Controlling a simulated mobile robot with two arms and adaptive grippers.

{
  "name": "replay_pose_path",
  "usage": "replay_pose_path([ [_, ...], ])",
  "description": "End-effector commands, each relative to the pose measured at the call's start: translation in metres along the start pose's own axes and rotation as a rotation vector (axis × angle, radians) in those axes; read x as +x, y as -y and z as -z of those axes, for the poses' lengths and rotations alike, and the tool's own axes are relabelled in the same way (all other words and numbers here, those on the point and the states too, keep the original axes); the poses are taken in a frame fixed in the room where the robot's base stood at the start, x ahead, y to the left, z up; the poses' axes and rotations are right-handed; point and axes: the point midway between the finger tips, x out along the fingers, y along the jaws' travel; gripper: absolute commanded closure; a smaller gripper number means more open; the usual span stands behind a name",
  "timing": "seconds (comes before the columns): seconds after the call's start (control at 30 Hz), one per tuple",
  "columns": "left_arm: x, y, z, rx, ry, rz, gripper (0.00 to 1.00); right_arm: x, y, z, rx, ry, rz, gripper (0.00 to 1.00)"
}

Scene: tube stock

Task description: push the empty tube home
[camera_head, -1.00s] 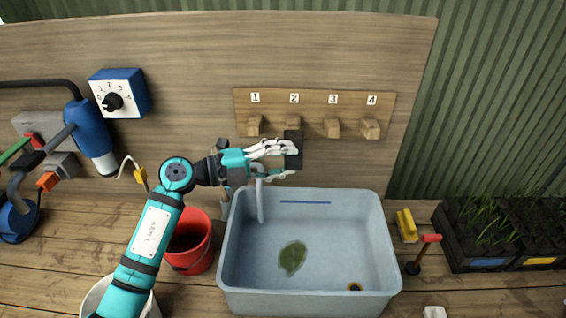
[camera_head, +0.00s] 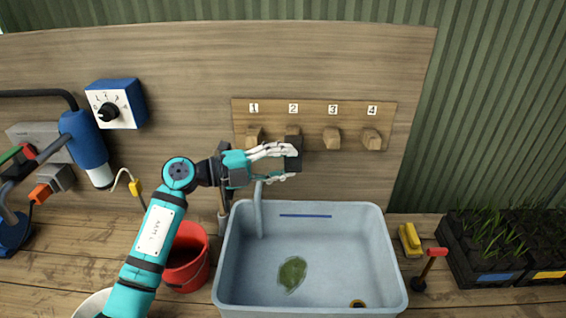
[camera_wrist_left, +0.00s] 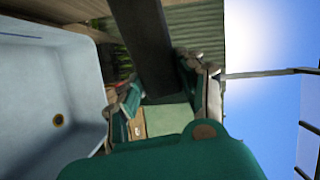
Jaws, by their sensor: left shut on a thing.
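My left gripper (camera_head: 284,164) is shut on a dark tube (camera_head: 293,160) in front of the wooden peg board (camera_head: 313,109). In the head view the tube's top end overlaps the lower part of peg 2 (camera_head: 292,132); I cannot tell whether it is around the peg or only in front of it. In the left wrist view the tube (camera_wrist_left: 145,42) is a long dark bar running up from between the fingers (camera_wrist_left: 168,92). Whether it is empty inside is hidden. Pegs 1 (camera_head: 254,136), 3 (camera_head: 332,138) and 4 (camera_head: 371,139) are bare. My right gripper is out of view.
A grey basin (camera_head: 390,262) with a green leaf (camera_head: 292,274) stands below the gripper, its tap (camera_head: 258,208) close under it. A red bucket (camera_head: 187,262), a yellow brush (camera_head: 410,240), a red-handled tool (camera_head: 430,268) and seedling trays (camera_head: 490,240) stand around it. A blue dial box (camera_head: 118,104) is left.

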Motion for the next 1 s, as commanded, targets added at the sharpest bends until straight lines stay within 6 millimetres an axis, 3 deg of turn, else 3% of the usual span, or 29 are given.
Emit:
replay_pose_path([
  [1.0,-0.0019,0.0001,-0.0006,0.000,0.000,0.000,0.83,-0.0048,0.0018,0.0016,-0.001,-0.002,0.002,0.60],
])
